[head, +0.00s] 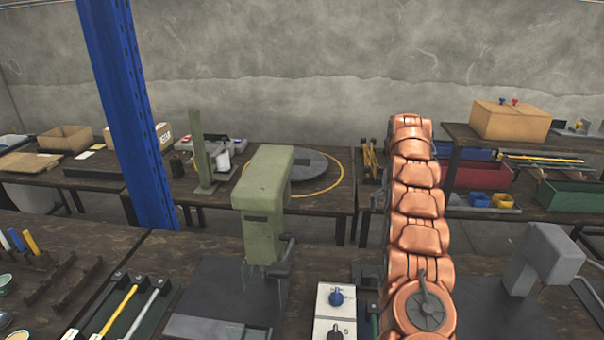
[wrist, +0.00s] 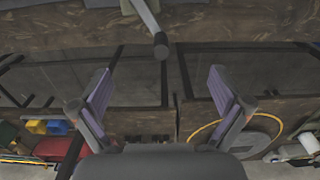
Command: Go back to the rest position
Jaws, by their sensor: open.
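My copper-coloured arm stands upright right of centre in the head view, and my gripper is hidden there. In the wrist view my gripper (wrist: 160,88) is open, its two purple-padded fingers wide apart with nothing between them. A green rivet press (head: 264,195) stands on the near bench left of my arm. A grey press (head: 548,255) stands to the right of it. Neither press is touched by my arm as far as I can see.
A blue post (head: 122,110) rises on the left. A white control box (head: 335,312) with a blue knob sits close left of my arm. The back bench carries a round grey plate (head: 302,167), and a cardboard box (head: 510,120) sits on the right shelf. Space above the benches is mostly clear.

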